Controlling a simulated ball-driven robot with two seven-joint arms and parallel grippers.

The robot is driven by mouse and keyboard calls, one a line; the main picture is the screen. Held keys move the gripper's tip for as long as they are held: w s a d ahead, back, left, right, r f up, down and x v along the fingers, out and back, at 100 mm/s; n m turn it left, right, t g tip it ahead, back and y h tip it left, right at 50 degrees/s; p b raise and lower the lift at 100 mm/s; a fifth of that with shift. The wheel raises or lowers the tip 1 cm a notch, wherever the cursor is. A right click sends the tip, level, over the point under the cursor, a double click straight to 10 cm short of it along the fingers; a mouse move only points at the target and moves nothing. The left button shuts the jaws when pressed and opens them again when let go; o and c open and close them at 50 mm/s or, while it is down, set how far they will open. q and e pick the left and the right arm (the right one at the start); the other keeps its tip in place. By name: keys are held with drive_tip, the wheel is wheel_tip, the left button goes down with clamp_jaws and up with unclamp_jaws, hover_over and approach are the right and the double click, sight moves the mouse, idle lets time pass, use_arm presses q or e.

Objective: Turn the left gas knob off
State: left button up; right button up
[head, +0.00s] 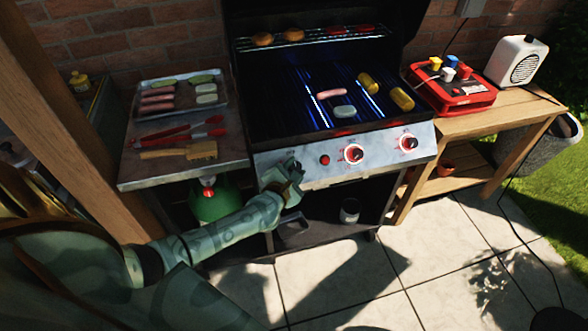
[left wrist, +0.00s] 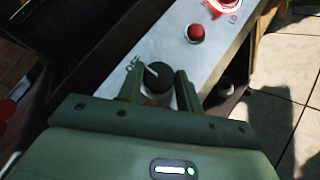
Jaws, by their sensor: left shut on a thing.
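The left gas knob (left wrist: 158,84) is black, on the grill's metal front panel (head: 318,171). In the left wrist view its white pointer mark points up and left, toward the printed OFF label. No red glow shows around it. My left gripper (head: 290,174) is at the panel's left end and hides most of this knob in the head view. In the left wrist view the fingers of the left gripper (left wrist: 158,92) are on both sides of the knob, shut on it. My right gripper is out of view.
The middle knob (head: 353,154) and right knob (head: 408,142) have red glowing rings. A red button (head: 325,160) is right of my gripper. Blue flames and food show on the grill. A side shelf (head: 135,172) with tongs, brush and tray is left; a wooden table (head: 500,118) is right.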

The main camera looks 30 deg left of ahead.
use_arm(q)
drive_tip(key=o, duration=1)
drive_tip(key=p+v, duration=0.3)
drive_tip(key=v, duration=1.3)
drive_tip(key=shift+s+p, duration=0.2)
drive_tip(key=shift+p, duration=0.1)
